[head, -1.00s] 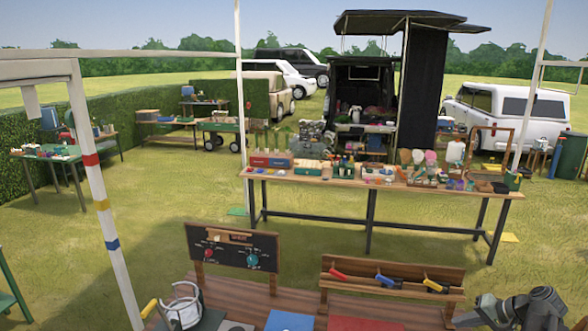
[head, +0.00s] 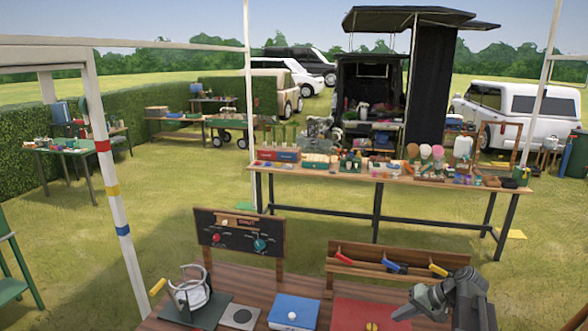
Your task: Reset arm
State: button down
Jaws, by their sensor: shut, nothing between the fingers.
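My gripper (head: 404,312) is at the lower right of the head view, at the end of my grey arm. It points left and down over the red mat. It is shut and empty. My arm rises from the bottom edge and bends at its top. The near wooden bench (head: 264,270) runs under the gripper. Whether the fingertips touch anything is too small to tell.
A control panel (head: 238,232) stands behind. A long table (head: 385,186) with many goods lies beyond on grass.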

jog(key=s+a+f+n+g+h+b, duration=0.1)
jog(key=s+a+f+n+g+b, duration=0.15)
jog(key=a+f, duration=0.45)
jog(key=s+a+f+n+g+h+b, duration=0.1)
jog(key=s+a+f+b, duration=0.15)
jog(key=a, duration=0.75)
jog(key=s+a+f+h+b, duration=0.2)
jog(key=s+a+f, duration=0.1)
jog(key=f, duration=0.1)
jog(key=d+h, duration=0.1)
jog(key=s+d, duration=0.1)
jog(key=d, duration=0.1)
jog(key=d+h, duration=0.1)
jog(key=shift+s+d+r+g+h+p, duration=0.25)
jog(key=shift+s+r+h+p, duration=0.05)
jog(key=shift+s+r+p, duration=0.05)
